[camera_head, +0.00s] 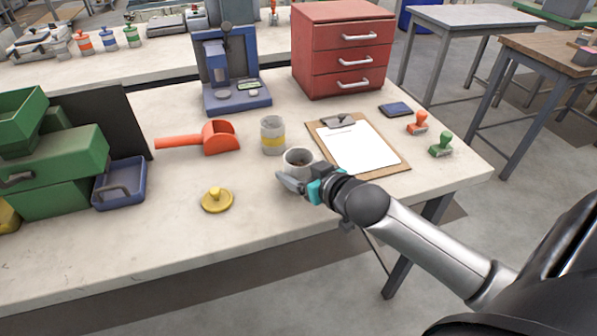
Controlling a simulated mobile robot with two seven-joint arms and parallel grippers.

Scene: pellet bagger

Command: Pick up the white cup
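The white cup (297,157) stands upright on the pale worktable, with a dark inside showing through its open top. My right gripper (291,184), with grey fingers and a teal part behind them, reaches in from the right. It is just in front of the cup and overlaps its lower part in the picture. I cannot tell whether the fingers touch the cup or how far apart they are. The cup's lower right side is hidden by the gripper. My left gripper is not in view.
A jar with a yellow band (272,136) stands just behind the cup. A clipboard (364,150) lies to its right, a red scoop (217,138) to its left. A yellow knobbed lid (216,201) lies front left. The table's front left is bare.

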